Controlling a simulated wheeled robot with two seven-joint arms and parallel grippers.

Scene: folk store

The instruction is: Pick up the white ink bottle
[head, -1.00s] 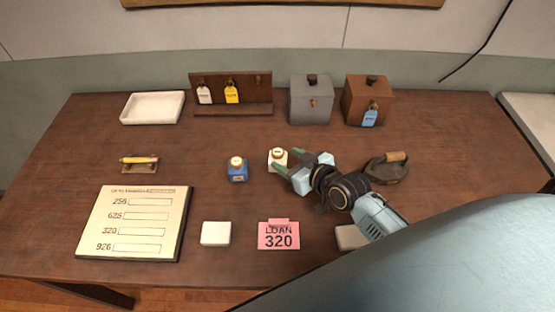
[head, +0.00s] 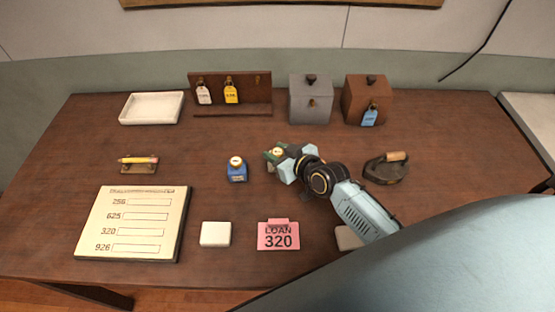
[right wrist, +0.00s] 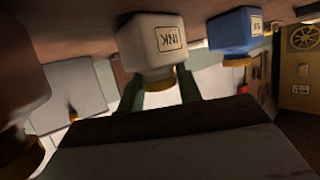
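The white ink bottle (right wrist: 158,42) stands in front of my right gripper in the right wrist view, which is upside down. Its INK label faces the camera and its gold cap points down in the picture. The bottle appears to rest on the table. My left gripper is not in view.
A blue ink bottle (head: 237,170) stands just left of the white one. An iron (head: 386,169) is right of my arm. Grey (head: 311,101) and brown (head: 367,99) boxes stand behind. A pink LOAN 320 card (head: 278,236) and a white block (head: 216,234) lie in front.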

